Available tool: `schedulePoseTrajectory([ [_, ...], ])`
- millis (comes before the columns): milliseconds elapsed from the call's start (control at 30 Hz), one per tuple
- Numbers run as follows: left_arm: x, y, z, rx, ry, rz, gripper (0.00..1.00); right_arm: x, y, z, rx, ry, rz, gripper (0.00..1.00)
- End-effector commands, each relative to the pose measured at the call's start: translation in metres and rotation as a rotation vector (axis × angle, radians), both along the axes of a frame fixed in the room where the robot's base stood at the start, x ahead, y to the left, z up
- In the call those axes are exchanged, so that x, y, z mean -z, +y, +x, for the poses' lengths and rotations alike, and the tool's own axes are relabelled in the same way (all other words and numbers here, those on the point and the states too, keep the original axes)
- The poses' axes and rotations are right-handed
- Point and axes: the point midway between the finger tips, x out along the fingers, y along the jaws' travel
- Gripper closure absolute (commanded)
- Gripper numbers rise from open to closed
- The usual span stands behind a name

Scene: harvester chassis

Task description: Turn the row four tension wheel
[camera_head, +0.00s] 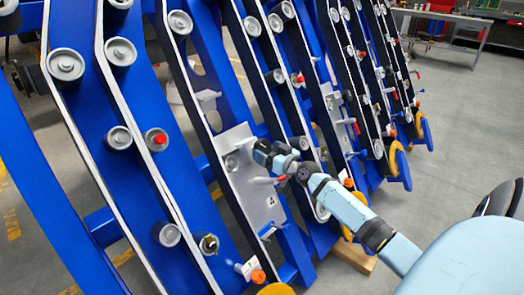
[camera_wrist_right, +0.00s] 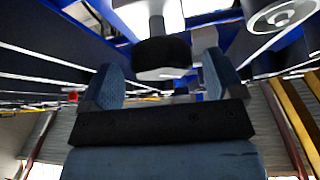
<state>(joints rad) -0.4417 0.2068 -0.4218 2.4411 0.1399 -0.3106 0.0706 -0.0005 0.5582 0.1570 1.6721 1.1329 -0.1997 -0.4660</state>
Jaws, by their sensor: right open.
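Several blue row units stand side by side in the head view, and I cannot tell for sure which is row four. My right gripper (camera_head: 260,152) is in front of a light grey plate (camera_head: 262,205) on one of them, by a small grey shaft or knob (camera_head: 245,143). In the right wrist view the two blue fingers of the right gripper (camera_wrist_right: 162,80) stand apart. A dark round part with a grey stem (camera_wrist_right: 162,52) lies ahead, between the fingertips in the picture; I cannot tell whether they touch it. The left gripper is out of view.
A red-tipped lever (camera_head: 282,179) is just below my right gripper. Grey rollers (camera_head: 65,65) and a red knob (camera_head: 159,139) stick out from the blue units. An orange knob (camera_head: 258,276) is low on the plate's unit. Open floor (camera_head: 465,130) lies to the right.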

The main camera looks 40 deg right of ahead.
Motion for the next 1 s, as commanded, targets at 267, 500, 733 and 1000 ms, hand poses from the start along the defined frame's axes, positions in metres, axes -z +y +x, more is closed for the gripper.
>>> schedulePoseTrajectory([
  [267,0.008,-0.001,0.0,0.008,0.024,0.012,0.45,0.001,0.001,0.028,0.0,0.0,0.001,0.13],
  [500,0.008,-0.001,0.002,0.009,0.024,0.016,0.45,0.0,0.001,0.031,0.0,0.0,0.0,0.13],
  [733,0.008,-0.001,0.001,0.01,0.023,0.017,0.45,0.0,0.001,0.031,0.0,0.0,0.0,0.43],
  [1000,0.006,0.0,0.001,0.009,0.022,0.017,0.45,-0.001,0.001,0.031,0.002,0.001,0.004,0.62],
])
